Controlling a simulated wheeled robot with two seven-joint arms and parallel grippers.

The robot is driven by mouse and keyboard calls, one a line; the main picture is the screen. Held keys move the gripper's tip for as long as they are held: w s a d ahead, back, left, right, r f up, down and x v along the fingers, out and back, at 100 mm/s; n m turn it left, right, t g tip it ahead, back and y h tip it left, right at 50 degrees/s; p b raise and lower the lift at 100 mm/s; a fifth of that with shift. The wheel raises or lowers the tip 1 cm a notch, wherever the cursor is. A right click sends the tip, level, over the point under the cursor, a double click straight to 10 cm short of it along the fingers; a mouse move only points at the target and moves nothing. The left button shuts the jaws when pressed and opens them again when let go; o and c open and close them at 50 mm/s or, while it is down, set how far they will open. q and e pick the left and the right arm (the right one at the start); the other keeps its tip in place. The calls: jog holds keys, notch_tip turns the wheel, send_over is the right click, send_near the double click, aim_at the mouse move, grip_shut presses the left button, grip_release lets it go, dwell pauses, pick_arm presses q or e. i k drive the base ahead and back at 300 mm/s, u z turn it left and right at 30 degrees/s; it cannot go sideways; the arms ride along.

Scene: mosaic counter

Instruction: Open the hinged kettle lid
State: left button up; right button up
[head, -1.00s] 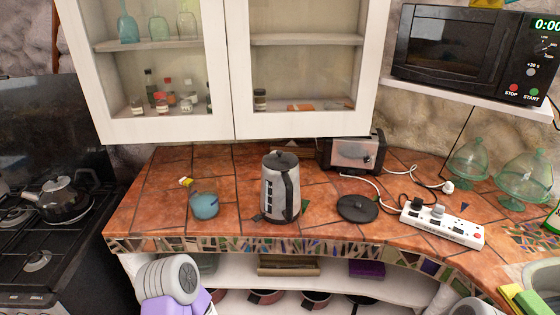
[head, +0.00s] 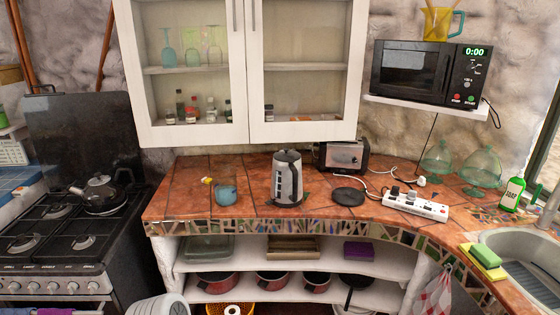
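The electric kettle (head: 287,180), silver-grey with black parts, stands upright on the tiled counter left of the toaster. Its black lid (head: 288,156) is at the top and looks closed, though it is small at this distance. A black handle runs down the kettle's body. A second, dark metal kettle (head: 103,193) sits on the stove at the left.
A wall cabinet (head: 190,136) hangs above. Counter in front of the kettle is clear.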

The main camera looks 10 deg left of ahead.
aim_at(286, 156)
jog(key=u, duration=1.25)
jog(key=i, duration=0.85)
jog(key=z, duration=0.2)
